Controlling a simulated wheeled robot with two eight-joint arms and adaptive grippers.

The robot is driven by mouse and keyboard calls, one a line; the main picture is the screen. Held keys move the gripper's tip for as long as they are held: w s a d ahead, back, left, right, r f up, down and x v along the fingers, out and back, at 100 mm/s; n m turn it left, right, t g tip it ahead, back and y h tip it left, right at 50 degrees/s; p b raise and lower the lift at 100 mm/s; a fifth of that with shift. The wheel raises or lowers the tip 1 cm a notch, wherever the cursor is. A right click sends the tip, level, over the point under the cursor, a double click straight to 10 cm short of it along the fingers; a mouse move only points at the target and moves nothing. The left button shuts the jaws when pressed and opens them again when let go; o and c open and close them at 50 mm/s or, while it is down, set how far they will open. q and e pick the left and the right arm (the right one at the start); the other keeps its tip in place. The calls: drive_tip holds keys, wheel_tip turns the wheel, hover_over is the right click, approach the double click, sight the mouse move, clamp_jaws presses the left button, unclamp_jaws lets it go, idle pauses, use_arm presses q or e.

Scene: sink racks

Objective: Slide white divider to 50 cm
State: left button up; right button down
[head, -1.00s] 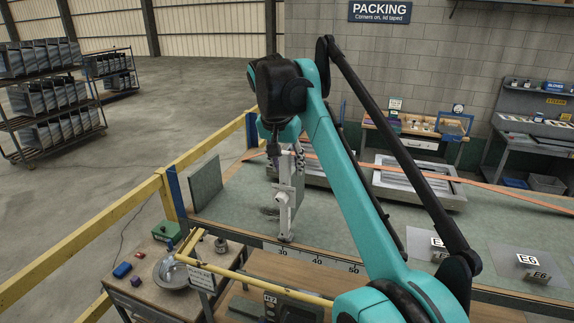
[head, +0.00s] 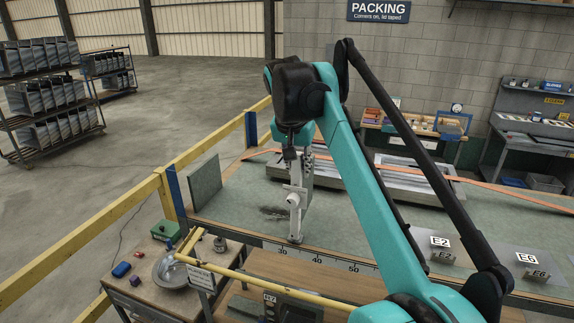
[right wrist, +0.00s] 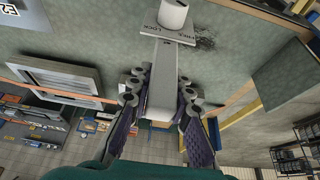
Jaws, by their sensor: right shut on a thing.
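The white divider (head: 295,212) stands on the green bench top (head: 235,215), its near foot at the front scale (head: 318,259), between the 30 and 40 marks and nearer 30. My right gripper (head: 298,158) is above the divider's far part, with my teal arm coming in from the right. In the right wrist view, the two fingers (right wrist: 161,92) lie either side of the white bar and are shut on it. A white round knob (right wrist: 173,15) on a lettered plate is on the divider. The 50 mark is to the right. My left gripper is not in view.
A grey-green upright plate (head: 205,182) stands at the bench's left end. Metal trays (head: 415,185) lie at the back, with an orange strap (head: 470,182) across. Labelled plates (head: 535,262) lie at the right. The bench just right of the divider looks clear.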

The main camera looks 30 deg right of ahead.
drive_tip(key=s+d, duration=1.1)
drive_tip(key=s, duration=0.2)
drive_tip(key=shift+r, duration=0.1)
drive_tip(key=c, duration=1.4)
unclamp_jaws()
drive_tip(key=shift+o, duration=0.2)
drive_tip(key=v, duration=1.2)
drive_tip(key=shift+s, duration=0.1)
